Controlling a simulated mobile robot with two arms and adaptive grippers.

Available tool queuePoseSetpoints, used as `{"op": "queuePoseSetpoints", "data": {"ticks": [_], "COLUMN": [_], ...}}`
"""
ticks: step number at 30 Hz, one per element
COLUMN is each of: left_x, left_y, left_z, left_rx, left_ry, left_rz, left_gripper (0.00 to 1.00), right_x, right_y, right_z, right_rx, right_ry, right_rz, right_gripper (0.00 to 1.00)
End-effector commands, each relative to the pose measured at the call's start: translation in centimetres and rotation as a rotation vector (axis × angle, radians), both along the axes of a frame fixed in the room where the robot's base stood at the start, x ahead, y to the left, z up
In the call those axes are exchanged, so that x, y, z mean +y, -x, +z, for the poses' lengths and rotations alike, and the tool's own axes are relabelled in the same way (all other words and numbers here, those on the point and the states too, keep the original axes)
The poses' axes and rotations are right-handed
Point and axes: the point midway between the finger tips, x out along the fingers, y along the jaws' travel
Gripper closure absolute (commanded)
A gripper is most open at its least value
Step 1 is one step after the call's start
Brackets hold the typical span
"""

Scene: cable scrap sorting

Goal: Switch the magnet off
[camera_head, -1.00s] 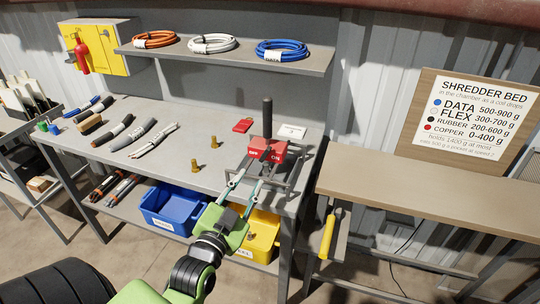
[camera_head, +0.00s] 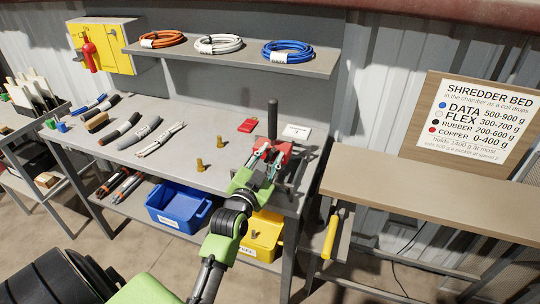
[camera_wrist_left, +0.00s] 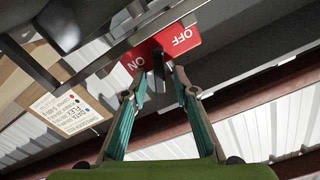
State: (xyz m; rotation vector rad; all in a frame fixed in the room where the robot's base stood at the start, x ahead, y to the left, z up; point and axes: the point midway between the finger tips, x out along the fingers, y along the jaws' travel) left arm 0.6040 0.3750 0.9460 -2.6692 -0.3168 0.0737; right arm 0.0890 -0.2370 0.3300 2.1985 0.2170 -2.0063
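The magnet's red switch plate (camera_head: 285,147) sits at the right end of the workbench, with a black post (camera_head: 272,118) rising by it. In the left wrist view the red plate (camera_wrist_left: 182,42) reads ON on the left and OFF on the right. A dark lever (camera_wrist_left: 158,66) stands out from the plate between the two words. My left gripper (camera_head: 264,160) is at the switch and partly covers it. Its fingers (camera_wrist_left: 162,75) are apart, one on each side of the lever, with gaps visible. My right gripper is not in view.
Several cable pieces (camera_head: 145,130) lie on the bench, with brass pieces (camera_head: 220,142) nearer the magnet. A red tag (camera_head: 248,125) and a white card (camera_head: 297,131) lie behind. Coils rest on the shelf (camera_head: 318,66). Blue (camera_head: 178,219) and yellow bins (camera_head: 262,245) are below.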

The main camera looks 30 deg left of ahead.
Motion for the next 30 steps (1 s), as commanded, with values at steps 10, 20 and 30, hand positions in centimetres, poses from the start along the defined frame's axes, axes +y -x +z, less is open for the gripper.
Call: {"op": "queuePoseSetpoints", "data": {"ticks": [10,20,30], "left_x": [0.0,-0.5,-0.7], "left_y": [0.0,-0.1,-0.2], "left_z": [0.0,-0.1,-0.5], "left_rx": [0.0,0.041,0.06], "left_ry": [0.0,-0.161,-0.254], "left_rz": [0.0,-0.001,0.0], "left_gripper": [1.0,1.0,1.0], "right_x": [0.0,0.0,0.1], "right_y": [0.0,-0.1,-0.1], "right_z": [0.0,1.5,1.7], "right_rx": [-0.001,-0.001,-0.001], "right_ry": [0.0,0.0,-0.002], "right_rz": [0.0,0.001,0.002], "right_gripper": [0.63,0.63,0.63]}}
